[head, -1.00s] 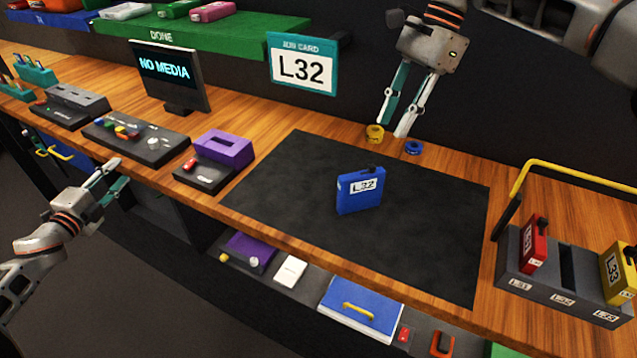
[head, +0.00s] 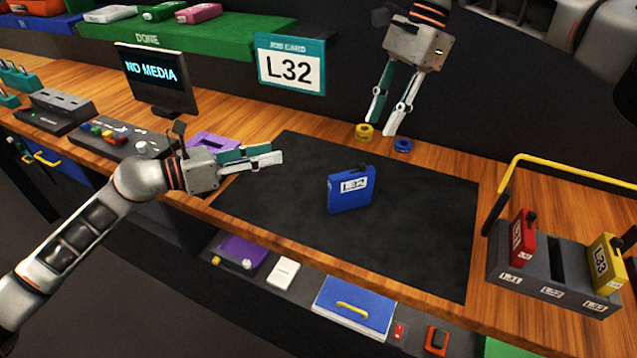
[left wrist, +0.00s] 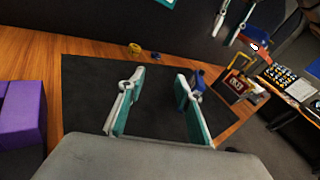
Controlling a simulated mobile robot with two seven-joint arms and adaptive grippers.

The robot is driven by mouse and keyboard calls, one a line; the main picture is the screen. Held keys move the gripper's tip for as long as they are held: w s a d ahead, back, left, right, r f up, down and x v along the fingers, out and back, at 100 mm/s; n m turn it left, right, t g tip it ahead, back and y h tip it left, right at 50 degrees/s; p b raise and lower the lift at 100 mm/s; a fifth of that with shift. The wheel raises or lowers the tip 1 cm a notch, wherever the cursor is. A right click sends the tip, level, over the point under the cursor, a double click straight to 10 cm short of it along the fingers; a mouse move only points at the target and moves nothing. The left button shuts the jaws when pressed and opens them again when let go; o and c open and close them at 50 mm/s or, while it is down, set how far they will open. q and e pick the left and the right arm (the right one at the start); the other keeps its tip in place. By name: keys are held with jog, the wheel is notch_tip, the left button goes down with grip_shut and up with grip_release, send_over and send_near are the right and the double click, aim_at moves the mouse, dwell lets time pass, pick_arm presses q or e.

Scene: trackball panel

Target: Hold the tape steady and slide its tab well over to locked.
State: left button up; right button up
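The blue tape (head: 350,192) labelled L32 stands upright on the black mat (head: 430,225). A small dark part shows on its top; its tab's position is too small to tell. In the left wrist view the tape (left wrist: 198,82) is partly hidden behind the right-hand finger. My left gripper (head: 278,155) is over the mat's left part, left of the tape and apart from it. The left wrist view shows its fingers (left wrist: 160,78) spread and empty. My right gripper (head: 385,120) hangs behind the tape near the back of the bench, its fingers apart and empty.
A yellow roll (head: 364,131) and a blue roll (head: 403,145) lie behind the mat. A rack (head: 550,278) with red and yellow tapes and a yellow handle stands at right. A purple-topped device (head: 212,143) is partly hidden behind my left arm. The mat's right side is clear.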

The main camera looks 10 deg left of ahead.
aim_at(351, 184)
pick_arm(q)
jog(key=s+d+f+m+g, duration=0.1)
jog(key=d, duration=0.3)
jog(key=s+d+m+g, duration=0.1)
jog(key=s+d+m, duration=0.1)
jog(key=d, duration=0.2)
jog(key=s+d+f+m+g, duration=0.1)
jog(key=d, duration=0.3)
jog(key=shift+s+d+f+m, duration=0.2)
jog(key=shift+s+f+m, duration=0.1)
jog(key=shift+s+m, duration=0.1)
jog(key=shift+w+d+f, duration=0.15)
jog(key=shift+d+f, duration=0.05)
jog(key=shift+d, duration=0.25)
jog(key=shift+x, duration=3.55)
jog(key=shift+f, duration=0.2)
jog(key=shift+c, duration=0.3)
